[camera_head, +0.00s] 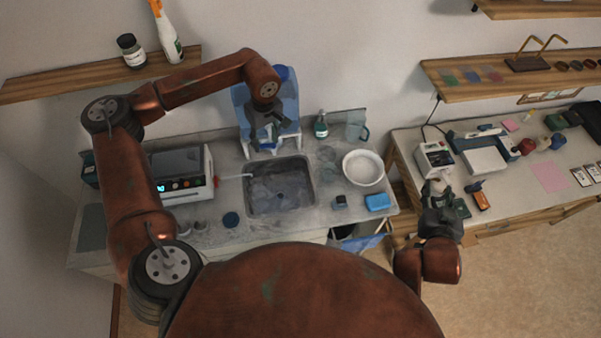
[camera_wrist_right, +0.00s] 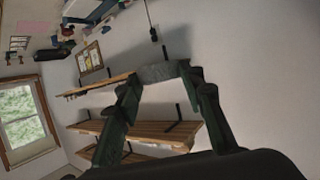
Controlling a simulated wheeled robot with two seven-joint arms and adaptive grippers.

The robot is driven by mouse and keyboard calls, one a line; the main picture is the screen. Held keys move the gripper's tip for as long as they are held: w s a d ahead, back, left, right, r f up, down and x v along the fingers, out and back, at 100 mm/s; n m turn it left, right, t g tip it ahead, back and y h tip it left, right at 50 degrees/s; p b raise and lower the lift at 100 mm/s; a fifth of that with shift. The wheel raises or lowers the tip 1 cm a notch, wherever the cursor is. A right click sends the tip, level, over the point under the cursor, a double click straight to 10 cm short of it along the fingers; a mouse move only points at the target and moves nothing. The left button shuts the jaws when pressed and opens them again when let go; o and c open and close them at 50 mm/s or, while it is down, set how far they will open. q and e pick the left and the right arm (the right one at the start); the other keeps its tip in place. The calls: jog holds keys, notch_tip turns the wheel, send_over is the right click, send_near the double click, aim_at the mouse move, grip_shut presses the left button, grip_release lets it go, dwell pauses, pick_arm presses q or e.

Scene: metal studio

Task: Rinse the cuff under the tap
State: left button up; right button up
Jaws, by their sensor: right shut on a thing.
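My right gripper (camera_wrist_right: 158,82) is shut on a grey piece (camera_wrist_right: 156,72), which spans its dark green fingertips and appears to be the cuff. In the head view this gripper (camera_head: 437,186) is at the right-hand bench, beside a white device. The cuff cannot be made out clearly there. My left gripper (camera_head: 267,138) hangs over the back edge of the sink (camera_head: 252,201), in front of a blue water container (camera_head: 290,104). Its fingers are too small and dark to tell open from shut. The tap is not clearly visible; the left gripper covers the container's front.
A gap with floor separates the sink counter from the right bench (camera_head: 515,195).

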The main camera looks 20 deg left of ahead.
dwell(0.4)
jog(key=w+a+f+n+g+y, duration=0.15)
jog(key=a+f+n+y, duration=0.45)
jog(key=a, duration=0.7)
jog(key=s+a+f+n+g+y, duration=0.25)
jog(key=a+f, duration=0.35)
jog(key=a, duration=0.4)
jog(key=s+a+f+n+g+y, duration=0.2)
jog(key=s+a+f+n+g, duration=0.15)
jog(key=a+f, duration=0.45)
jog(key=s+a+f+n+g+y, duration=0.2)
jog(key=s+a+f, duration=0.25)
jog(key=a, duration=0.75)
jog(key=w+a+f, duration=0.2)
jog(key=w+a, duration=0.2)
jog(key=w, duration=0.2)
jog(key=w+a+f, duration=0.3)
jog(key=w, duration=0.4)
jog(key=shift+a, duration=0.4)
jog(key=shift+w+t, duration=0.1)
jog(key=shift+t, duration=0.15)
